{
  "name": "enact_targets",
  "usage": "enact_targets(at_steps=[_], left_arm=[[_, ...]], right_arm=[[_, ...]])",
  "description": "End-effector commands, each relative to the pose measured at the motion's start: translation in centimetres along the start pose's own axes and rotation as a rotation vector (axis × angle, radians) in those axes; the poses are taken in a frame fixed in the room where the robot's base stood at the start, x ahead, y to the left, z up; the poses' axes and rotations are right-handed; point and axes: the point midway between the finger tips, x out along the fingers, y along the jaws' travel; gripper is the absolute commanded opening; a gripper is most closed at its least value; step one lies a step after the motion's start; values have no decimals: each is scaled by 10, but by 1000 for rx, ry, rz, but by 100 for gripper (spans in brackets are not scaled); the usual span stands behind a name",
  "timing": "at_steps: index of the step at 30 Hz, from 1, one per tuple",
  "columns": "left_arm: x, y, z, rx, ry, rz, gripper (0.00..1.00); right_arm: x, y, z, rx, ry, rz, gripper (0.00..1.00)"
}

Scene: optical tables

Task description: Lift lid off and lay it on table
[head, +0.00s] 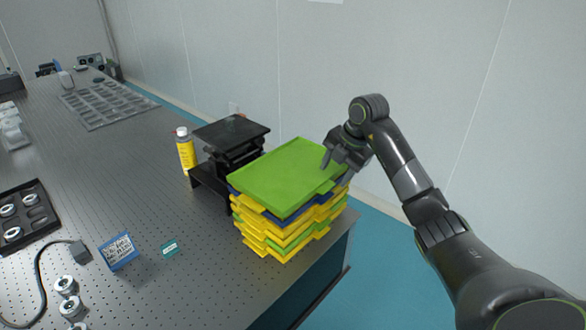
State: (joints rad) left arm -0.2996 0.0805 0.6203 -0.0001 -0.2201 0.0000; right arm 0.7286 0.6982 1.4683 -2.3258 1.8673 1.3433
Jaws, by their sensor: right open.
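A flat green lid (288,174) lies on top of a stack of yellow, blue and green trays (284,237) at the right end of the table (165,270). My right gripper (326,162) is open above the lid's right part, close to its right edge. Whether its fingers touch the lid I cannot tell. My left gripper is not in the head view.
A black stage (232,130) and a yellow bottle (186,150) stand behind the stack. The table between the bottle and the blue box is clear.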

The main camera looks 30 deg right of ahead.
Motion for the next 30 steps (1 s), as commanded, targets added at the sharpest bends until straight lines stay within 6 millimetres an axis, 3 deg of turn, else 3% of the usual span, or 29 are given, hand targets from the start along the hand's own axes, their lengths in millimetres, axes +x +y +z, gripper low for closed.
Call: enact_targets(at_steps=[1,6,14,26,30], left_arm=[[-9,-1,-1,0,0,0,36],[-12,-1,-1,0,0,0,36],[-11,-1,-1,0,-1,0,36],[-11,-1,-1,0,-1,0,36],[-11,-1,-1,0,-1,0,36]], right_arm=[[5,-1,-1,1,4,-4,52],[27,-1,-1,0,3,-1,52],[31,-2,-1,0,0,0,52],[31,-2,-1,0,1,-1,2],[31,-1,-1,-1,1,0,0]])
